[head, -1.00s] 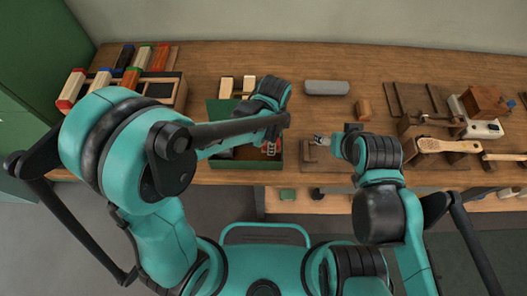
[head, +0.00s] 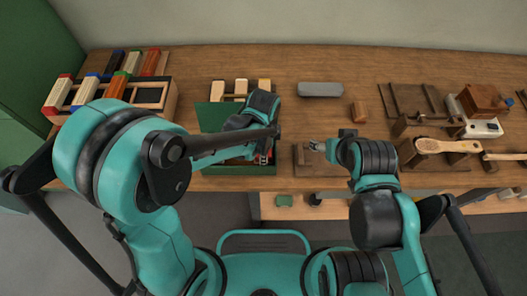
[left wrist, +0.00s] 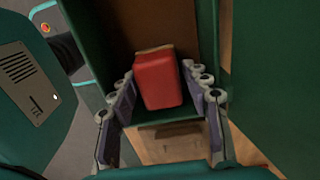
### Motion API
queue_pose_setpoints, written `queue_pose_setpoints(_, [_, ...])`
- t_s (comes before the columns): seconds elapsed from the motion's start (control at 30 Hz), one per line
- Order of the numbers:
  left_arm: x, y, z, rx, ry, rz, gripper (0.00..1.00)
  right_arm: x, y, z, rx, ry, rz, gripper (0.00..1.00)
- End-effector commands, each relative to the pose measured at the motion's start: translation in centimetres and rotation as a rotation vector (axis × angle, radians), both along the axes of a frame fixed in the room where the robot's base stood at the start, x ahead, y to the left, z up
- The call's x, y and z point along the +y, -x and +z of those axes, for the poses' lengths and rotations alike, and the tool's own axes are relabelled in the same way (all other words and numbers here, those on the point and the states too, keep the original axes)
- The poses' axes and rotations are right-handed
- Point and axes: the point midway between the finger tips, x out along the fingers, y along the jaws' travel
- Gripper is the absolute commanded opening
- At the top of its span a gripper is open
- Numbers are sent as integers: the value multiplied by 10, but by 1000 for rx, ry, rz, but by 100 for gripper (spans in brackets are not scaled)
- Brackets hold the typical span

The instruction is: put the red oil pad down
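The red oil pad (left wrist: 158,80) is a red block with a tan edge at its far end. In the left wrist view it is inside the green box (left wrist: 95,45), between my left fingers. My left gripper (left wrist: 168,100) is open, one finger on each side of the pad, with a visible gap on the right. In the head view my left gripper (head: 262,158) is low over the green box (head: 225,171), and the arm hides much of its inside. My right gripper (head: 316,146) is over a brown wooden fixture; its finger opening is too small to judge.
A rack of coloured-end blocks (head: 150,95) stands at the left. Wooden pieces (head: 241,87) stand behind the box. A grey bar (head: 320,89) and small wooden block (head: 359,111) lie behind my right gripper. A brush (head: 447,146) and fixtures fill the right.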

Motion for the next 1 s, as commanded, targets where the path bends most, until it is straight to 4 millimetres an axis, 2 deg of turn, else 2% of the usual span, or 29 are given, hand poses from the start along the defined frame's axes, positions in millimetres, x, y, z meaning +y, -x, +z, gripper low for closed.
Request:
queue_pose_setpoints(0.27, [0, 0, 5, 0, 0, 0, 47, 0, 0, 5, 0, 0, 0, 67])
queue_pose_setpoints(0.37, [0, 0, 20, 0, 0, 0, 47, 0, 0, 13, 0, 0, 0, 67])
queue_pose_setpoints(0.7, [0, 0, 96, 1, 1, 0, 47, 0, 0, 47, 0, 0, 0, 67])
queue_pose_setpoints(0.83, [0, 0, 114, 1, 2, 0, 47, 0, 0, 53, 0, 0, 0, 67])
queue_pose_setpoints(1.0, [0, 0, 123, 1, 2, 0, 47, 0, 0, 56, 0, 0, 0, 67])
